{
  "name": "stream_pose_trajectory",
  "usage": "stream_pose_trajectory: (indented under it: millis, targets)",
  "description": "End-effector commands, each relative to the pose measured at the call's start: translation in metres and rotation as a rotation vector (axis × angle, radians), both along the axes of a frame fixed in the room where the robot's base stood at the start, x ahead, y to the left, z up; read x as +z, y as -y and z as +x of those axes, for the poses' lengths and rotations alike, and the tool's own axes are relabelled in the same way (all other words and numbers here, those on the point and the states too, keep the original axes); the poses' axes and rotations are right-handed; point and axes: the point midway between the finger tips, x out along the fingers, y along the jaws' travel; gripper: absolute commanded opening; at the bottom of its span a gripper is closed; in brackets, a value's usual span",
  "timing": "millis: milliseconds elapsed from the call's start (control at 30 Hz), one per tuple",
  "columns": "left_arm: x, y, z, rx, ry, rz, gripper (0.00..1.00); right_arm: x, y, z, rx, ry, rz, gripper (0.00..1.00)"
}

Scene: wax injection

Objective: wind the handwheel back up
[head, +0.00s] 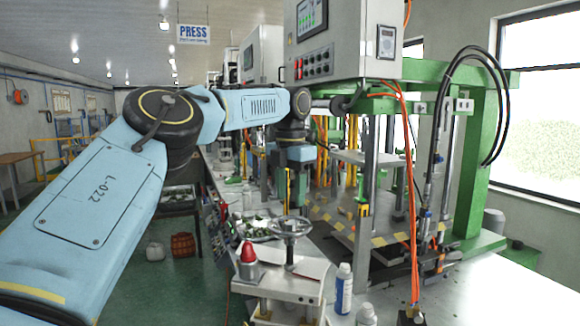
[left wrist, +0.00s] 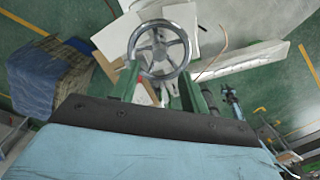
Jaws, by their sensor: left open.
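The handwheel (head: 290,228) is a grey metal ring with spokes and a hub. It stands on a short post above a small white bench in the lower middle of the head view. In the left wrist view the handwheel (left wrist: 160,50) lies beyond the fingertips, seen face on. My left gripper (head: 296,203) points down above the wheel in the head view. Its two green fingers (left wrist: 160,88) are spread apart in the left wrist view, with nothing held between them. I cannot tell the exact gap to the rim. My right gripper is not in view.
A red-topped cylinder (head: 248,258) stands on the bench left of the wheel. A white bottle (head: 343,288) stands to its right. The green-framed press (head: 467,180) and orange hoses crowd the right side. Green floor (head: 170,280) is open at the left.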

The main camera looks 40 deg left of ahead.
Motion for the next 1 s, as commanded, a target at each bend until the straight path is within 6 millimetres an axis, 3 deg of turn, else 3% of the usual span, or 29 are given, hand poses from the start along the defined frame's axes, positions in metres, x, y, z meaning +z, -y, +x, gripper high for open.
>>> stream_pose_trajectory:
  millis: [200,500,1000]
  targets:
    - [0.028,0.000,0.001,0.001,0.003,-0.001,0.45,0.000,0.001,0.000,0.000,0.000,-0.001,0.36]
    - [0.055,0.001,0.001,-0.002,0.006,0.004,0.45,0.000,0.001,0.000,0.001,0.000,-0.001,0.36]
    - [0.065,-0.001,-0.001,0.004,-0.001,-0.001,0.45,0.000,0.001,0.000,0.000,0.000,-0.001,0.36]
